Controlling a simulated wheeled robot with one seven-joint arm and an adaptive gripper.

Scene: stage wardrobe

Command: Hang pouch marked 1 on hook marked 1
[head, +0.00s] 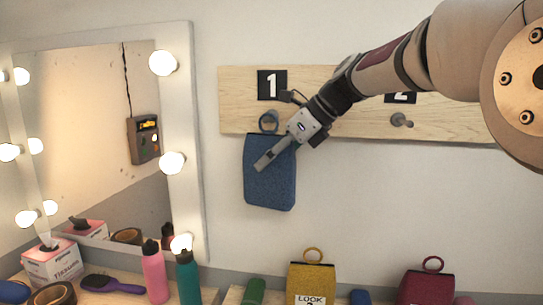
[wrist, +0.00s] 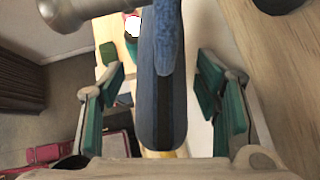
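A blue pouch (head: 270,185) hangs, slightly tilted, below the board label 1 (head: 271,84). Its ring (head: 268,121) is at the hook position under that label; the head view is too small to tell whether the ring is around the peg. No number shows on the pouch. My gripper (head: 264,160) is in front of the pouch's upper part. In the wrist view the pouch (wrist: 163,105) stands edge-on between the two green-padded fingers of my gripper (wrist: 160,105), with visible gaps on both sides. A grey rounded peg (wrist: 75,10) shows at the upper left there.
The wooden board (head: 345,122) also bears a second hook (head: 401,120) under label 2. A lit mirror (head: 185,120) stands left. Below are a yellow pouch (head: 312,278), a red pouch (head: 427,288), a pink bottle (head: 154,275) and a teal bottle (head: 188,280).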

